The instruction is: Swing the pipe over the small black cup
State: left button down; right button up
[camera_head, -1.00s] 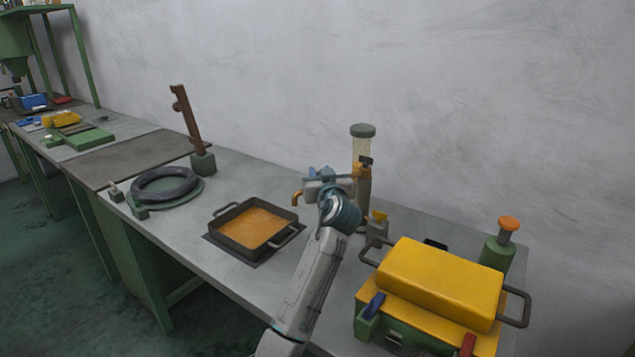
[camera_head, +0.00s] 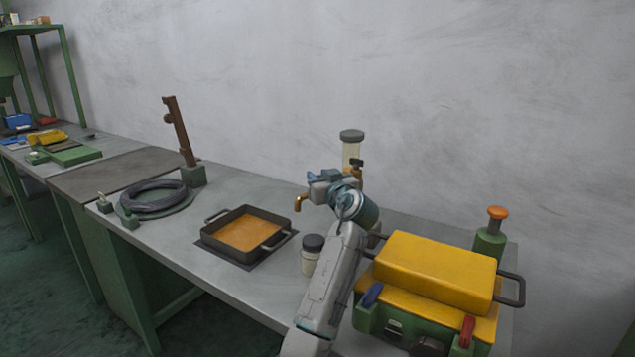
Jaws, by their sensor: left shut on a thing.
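The pipe (camera_head: 299,201) is a brass-coloured spout with a bent-down end, in front of a clear dispenser column (camera_head: 351,150) with a dark cap. My left gripper (camera_head: 330,187) is shut on the pipe, whose end sticks out to the left of the jaws. The jaws partly hide the pipe and the lower column. A small cup (camera_head: 311,262) with a black top and a pale body stands on the bench below the pipe's end and slightly right of it in the picture. My left arm covers part of its right side. My right gripper is not in view.
A black pan (camera_head: 243,236) of orange liquid stands left of the cup. A yellow-topped green machine (camera_head: 440,268) with side handles stands at the right, near my arm. A coiled dark ring (camera_head: 155,197) and a rusty upright bar (camera_head: 179,132) are farther left.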

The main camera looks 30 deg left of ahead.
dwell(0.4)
pick_arm(q)
jog(key=c, duration=1.2)
grip_release()
jog(key=shift+o, duration=0.2)
jog(key=shift+r, duration=0.1)
